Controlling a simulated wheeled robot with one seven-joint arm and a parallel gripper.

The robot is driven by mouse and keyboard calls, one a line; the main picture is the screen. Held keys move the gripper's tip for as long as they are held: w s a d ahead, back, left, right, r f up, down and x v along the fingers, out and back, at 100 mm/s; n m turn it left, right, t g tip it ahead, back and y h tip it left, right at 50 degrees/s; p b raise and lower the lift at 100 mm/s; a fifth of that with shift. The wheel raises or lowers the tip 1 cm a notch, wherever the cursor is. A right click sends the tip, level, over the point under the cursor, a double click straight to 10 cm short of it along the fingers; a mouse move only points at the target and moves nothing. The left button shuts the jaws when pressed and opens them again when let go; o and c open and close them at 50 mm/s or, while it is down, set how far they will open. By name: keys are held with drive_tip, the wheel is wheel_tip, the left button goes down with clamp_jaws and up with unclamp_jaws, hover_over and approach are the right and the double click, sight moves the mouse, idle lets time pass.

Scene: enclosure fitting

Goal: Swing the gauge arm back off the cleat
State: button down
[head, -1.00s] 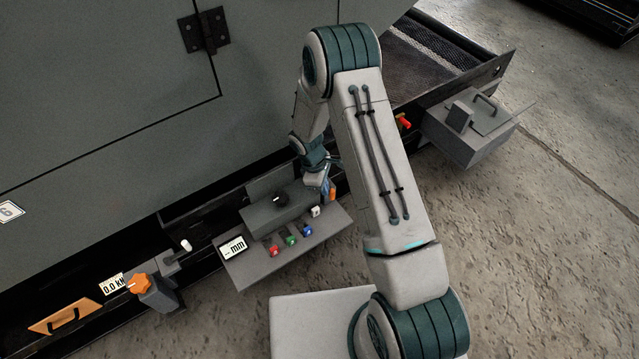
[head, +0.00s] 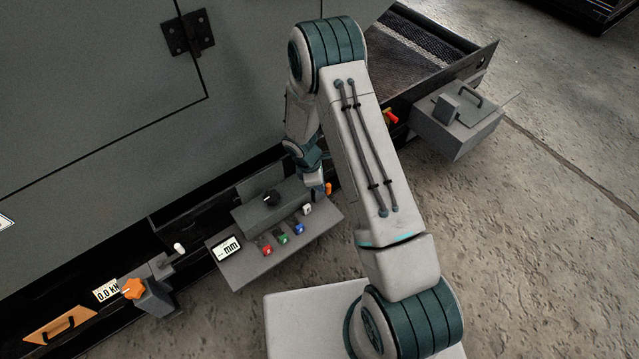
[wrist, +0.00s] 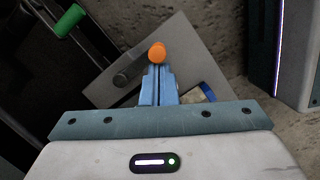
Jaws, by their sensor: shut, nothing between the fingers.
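My gripper (wrist: 157,70) is shut and empty; its two blue fingers lie together in the wrist view. An orange round knob (wrist: 156,52) shows right at the fingertips; I cannot tell if they touch it. It also shows as a small orange spot (head: 328,188) beside my gripper (head: 318,195) in the head view. Behind the fingers is a grey plate (wrist: 185,55) with a short grey bar and round pivot (wrist: 121,79). I cannot make out for sure which part is the gauge arm, nor the cleat; my gripper and wrist hide part of that corner.
A grey box (head: 450,135) stands right.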

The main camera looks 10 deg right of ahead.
drive_tip(key=p+v, duration=0.7)
drive_tip(key=v, duration=0.3)
idle(0.7)
